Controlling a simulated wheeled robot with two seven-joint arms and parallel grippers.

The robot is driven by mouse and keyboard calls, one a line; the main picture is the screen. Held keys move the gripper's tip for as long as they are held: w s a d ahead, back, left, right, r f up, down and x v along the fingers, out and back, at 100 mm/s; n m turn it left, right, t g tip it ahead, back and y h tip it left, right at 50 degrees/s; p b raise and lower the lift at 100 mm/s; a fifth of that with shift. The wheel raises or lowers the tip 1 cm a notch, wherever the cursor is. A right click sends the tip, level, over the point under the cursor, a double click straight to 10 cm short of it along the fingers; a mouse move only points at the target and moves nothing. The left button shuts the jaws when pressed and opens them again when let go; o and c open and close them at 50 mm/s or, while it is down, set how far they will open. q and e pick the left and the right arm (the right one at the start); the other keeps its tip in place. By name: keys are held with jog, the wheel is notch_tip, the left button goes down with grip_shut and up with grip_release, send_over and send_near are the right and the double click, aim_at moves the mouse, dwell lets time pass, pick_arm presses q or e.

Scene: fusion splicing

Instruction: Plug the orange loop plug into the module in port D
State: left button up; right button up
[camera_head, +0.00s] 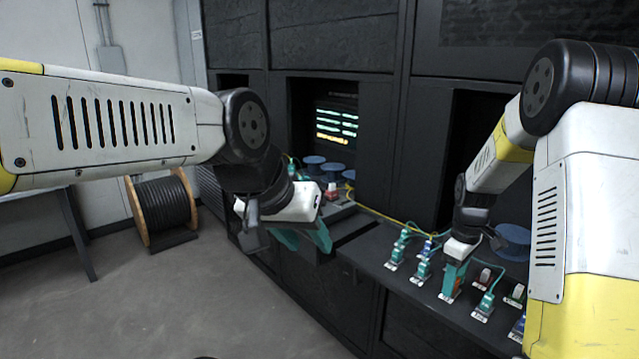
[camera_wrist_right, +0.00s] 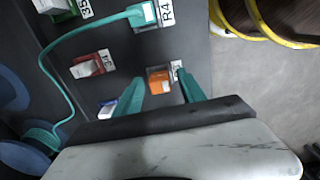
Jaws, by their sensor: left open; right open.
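A small orange block (camera_wrist_right: 158,80), which looks like the orange loop plug, sits on the dark shelf beside a white label in the right wrist view. My right gripper (camera_wrist_right: 162,92) is open, its teal fingers on either side of the block; I cannot tell whether they touch it. In the head view the right gripper (camera_head: 455,282) points down at the shelf, with a bit of orange by its fingertips. My left gripper (camera_head: 305,240) is open and appears empty, in front of the left bay. I cannot make out port D or its module.
The dark shelf (camera_head: 372,240) holds several teal plugs (camera_head: 397,250) with labels and a red-and-white piece (camera_head: 484,279) near the right gripper. A teal cable (camera_wrist_right: 72,35) runs beside it. A lit display (camera_head: 337,125) is in the left bay. A cable spool (camera_head: 163,207) stands on the floor.

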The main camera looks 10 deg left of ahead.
jog(key=shift+c, duration=0.5)
dwell(0.4)
grip_shut()
dwell(1.0)
jog(key=shift+r, duration=0.15)
jog(key=shift+r, duration=2.9)
